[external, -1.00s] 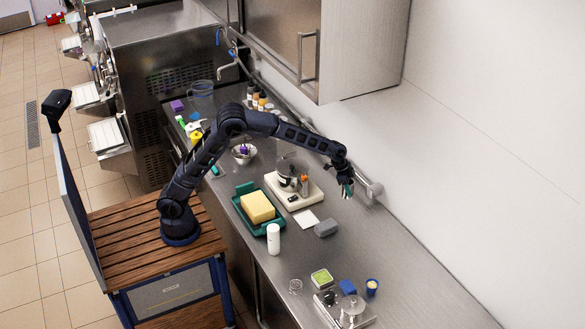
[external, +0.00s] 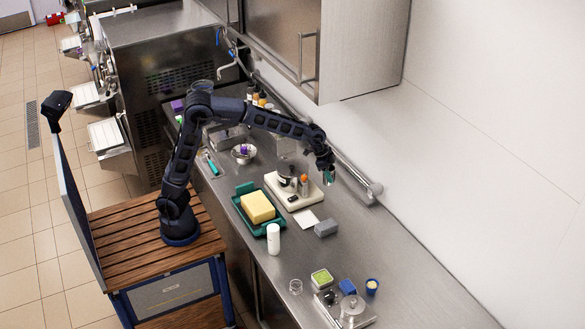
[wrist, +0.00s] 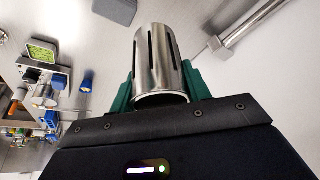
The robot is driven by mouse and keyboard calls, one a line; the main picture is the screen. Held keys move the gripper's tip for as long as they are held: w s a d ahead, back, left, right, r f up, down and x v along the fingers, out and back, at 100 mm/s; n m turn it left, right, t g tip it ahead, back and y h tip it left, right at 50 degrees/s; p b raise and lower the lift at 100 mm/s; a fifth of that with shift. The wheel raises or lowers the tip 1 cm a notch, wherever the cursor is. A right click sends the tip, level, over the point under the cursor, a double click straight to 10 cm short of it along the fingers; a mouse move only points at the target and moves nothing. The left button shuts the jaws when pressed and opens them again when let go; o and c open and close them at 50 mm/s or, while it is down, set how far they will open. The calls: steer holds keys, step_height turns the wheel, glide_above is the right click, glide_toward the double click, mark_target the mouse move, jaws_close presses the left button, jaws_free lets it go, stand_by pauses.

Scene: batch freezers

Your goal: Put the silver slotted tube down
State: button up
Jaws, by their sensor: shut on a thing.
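The silver slotted tube (wrist: 158,62) is between the green fingers of my gripper (wrist: 160,85) in the wrist view, with dark slots along its side and its flared rim nearest the camera. The fingers press on it from both sides. The tube is too small there to make out clearly. Whether it touches the counter cannot be told.
A grey block (external: 326,228), a white card (external: 305,220) and a green tray (external: 243,213) lie nearer the front. A steel rail (external: 355,178) runs along the wall. Counter right of the grey block (external: 385,245) is bare.

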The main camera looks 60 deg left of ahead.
steer(key=s+a, duration=0.3)
steer(key=s, duration=0.6)
steer(key=f, duration=2)
steer(key=shift+s+f, duration=0.2)
steer(key=shift+f, duration=0.15)
steer(key=shift+f, duration=0.15)
steer(key=o, duration=1)
steer(key=shift+o, duration=0.2)
